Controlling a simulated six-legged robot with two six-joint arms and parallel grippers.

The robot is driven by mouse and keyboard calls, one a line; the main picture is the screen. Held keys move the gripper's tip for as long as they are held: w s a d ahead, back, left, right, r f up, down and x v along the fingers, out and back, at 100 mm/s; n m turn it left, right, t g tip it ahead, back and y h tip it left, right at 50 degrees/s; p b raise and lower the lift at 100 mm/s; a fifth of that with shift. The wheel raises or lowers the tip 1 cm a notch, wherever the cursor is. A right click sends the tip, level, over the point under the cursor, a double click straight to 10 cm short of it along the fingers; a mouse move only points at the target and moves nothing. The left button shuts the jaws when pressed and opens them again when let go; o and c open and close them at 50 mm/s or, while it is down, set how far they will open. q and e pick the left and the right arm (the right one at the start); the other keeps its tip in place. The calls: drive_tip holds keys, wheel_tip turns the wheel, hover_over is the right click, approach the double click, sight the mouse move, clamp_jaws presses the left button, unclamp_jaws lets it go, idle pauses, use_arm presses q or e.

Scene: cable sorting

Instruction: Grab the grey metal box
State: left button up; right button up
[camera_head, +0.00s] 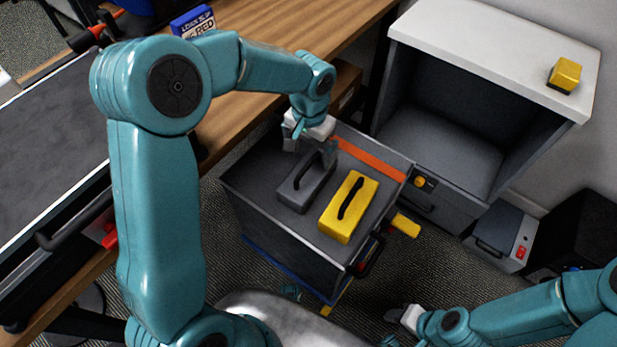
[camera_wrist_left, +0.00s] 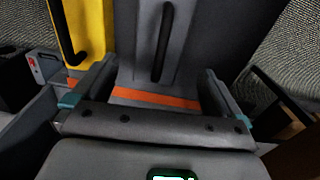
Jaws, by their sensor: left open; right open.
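The grey metal box (camera_head: 301,190) with a black top handle lies on the dark grey cart top (camera_head: 255,180), left of a yellow box (camera_head: 337,221) with a similar handle. My left gripper (camera_head: 313,146) is open just above the far end of the grey box. In the left wrist view the grey box (camera_wrist_left: 133,50) lies ahead between the spread fingers of my left gripper (camera_wrist_left: 158,72), its handle running lengthwise. I cannot tell whether the fingers touch it. The yellow box (camera_wrist_left: 92,25) is to the left there. My right gripper (camera_head: 402,316) is open and empty at the bottom right.
An orange strip (camera_head: 370,158) runs along the cart's far edge. A grey open cabinet with a white top (camera_head: 490,45) stands behind right, with a small yellow block (camera_head: 565,74) on it. A wooden table (camera_head: 265,75) lies behind left. A small grey box (camera_head: 500,235) stands at right.

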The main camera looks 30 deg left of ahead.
sight(309, 163)
use_arm(q)
wheel_tip(309, 163, down, 6)
drive_tip(key=shift+s+r+b, duration=0.15)
drive_tip(key=shift+r+b, duration=0.05)
drive_tip(key=shift+b, duration=0.25)
wheel_tip(309, 163, down, 6)
drive_tip(key=shift+s+r+b, duration=0.1)
drive_tip(key=shift+r+b, duration=0.15)
drive_tip(key=shift+b, duration=0.5)
drive_tip(key=shift+s+r, duration=0.1)
drive_tip(key=shift+c, duration=0.3)
drive_tip(key=c, duration=1.3)
